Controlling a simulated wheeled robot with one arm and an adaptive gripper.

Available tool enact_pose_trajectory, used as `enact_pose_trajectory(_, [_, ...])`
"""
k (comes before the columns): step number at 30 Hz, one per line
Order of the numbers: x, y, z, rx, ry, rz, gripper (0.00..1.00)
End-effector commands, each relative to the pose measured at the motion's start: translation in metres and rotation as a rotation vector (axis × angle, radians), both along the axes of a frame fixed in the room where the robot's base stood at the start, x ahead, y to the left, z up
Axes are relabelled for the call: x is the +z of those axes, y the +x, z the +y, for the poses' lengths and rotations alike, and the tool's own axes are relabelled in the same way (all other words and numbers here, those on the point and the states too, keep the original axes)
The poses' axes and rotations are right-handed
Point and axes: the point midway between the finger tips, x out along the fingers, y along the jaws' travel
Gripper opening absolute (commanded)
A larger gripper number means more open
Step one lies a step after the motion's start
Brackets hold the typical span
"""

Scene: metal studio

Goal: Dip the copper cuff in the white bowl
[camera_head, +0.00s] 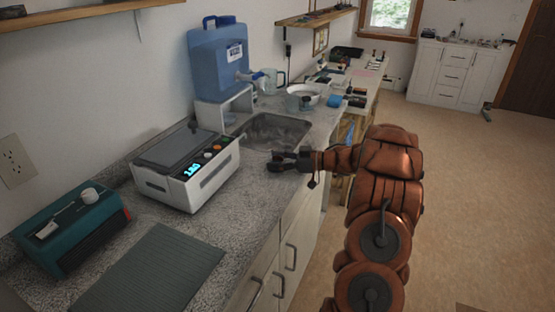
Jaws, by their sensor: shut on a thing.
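My gripper (283,160) is over the counter's front edge, just in front of the sink, at the end of my arm reaching in from the right. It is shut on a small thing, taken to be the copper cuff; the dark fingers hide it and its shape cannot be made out. A white bowl (302,91) stands on the counter beyond the sink, farther back than my gripper and clearly apart from it. What is inside the bowl cannot be told.
A sink (272,131) lies between my gripper and the bowl. A white machine with a lit display (187,180) stands left of my gripper. A blue water jug (217,62) stands on a white stand at the wall. A teal device (72,228) and ribbed mat (150,272) are nearer.

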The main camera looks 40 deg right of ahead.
Motion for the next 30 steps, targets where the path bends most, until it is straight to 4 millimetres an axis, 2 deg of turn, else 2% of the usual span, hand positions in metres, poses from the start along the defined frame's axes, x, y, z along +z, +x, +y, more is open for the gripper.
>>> enact_pose_trajectory(8, [-0.0043, -0.0002, -0.0003, 0.000, 0.000, 0.000, 0.28])
enact_pose_trajectory(9, [-0.0044, -0.0002, -0.0003, 0.000, 0.000, 0.000, 0.58])
enact_pose_trajectory(16, [-0.0040, -0.0002, -0.0003, 0.000, 0.000, 0.000, 0.81])
enact_pose_trajectory(30, [-0.0061, 0.0001, 0.0001, 0.000, -0.001, -0.001, 0.81])
